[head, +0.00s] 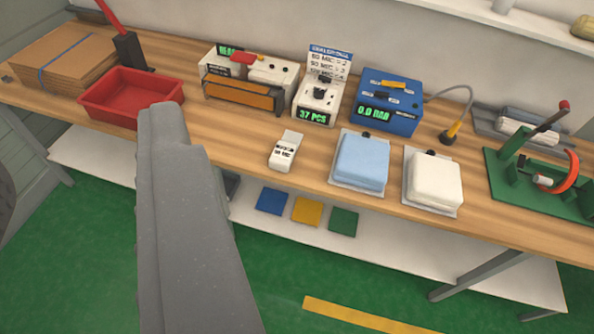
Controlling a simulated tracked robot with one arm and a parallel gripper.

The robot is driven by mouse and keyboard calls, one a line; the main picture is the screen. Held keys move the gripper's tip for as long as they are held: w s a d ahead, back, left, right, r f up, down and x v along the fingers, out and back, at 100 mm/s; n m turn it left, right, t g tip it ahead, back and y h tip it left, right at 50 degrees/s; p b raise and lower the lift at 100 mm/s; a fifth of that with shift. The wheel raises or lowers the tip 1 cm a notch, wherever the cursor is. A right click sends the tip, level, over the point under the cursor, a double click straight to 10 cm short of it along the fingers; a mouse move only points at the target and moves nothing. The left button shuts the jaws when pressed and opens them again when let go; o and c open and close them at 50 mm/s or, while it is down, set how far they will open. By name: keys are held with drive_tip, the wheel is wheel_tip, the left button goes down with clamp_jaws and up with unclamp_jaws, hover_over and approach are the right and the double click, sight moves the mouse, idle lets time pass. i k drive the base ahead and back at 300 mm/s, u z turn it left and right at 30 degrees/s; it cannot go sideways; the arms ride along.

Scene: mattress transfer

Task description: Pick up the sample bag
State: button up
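A small white packet with dark print (285,151) lies near the front edge of the wooden bench, left of centre. It looks like the sample bag, but its print is too small to read surely. A long grey part of mine (188,220) reaches up from the bottom, left of the packet and apart from it. Its blunt tip is in front of the red tray. I cannot make out separate fingers, or whether my gripper is open or shut. Nothing is seen held.
A red tray (108,103) and flat cardboard (62,62) are at left. Behind the packet stand a counter (317,108) reading 37 PCS and a blue meter (388,88). Right of it lie a blue pad (362,158) and a white pad (434,181). A green fixture (520,185) is far right.

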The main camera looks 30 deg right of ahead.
sight(281, 160)
drive_tip(key=z, duration=0.2)
drive_tip(key=i, duration=1)
drive_tip(key=u, duration=0.05)
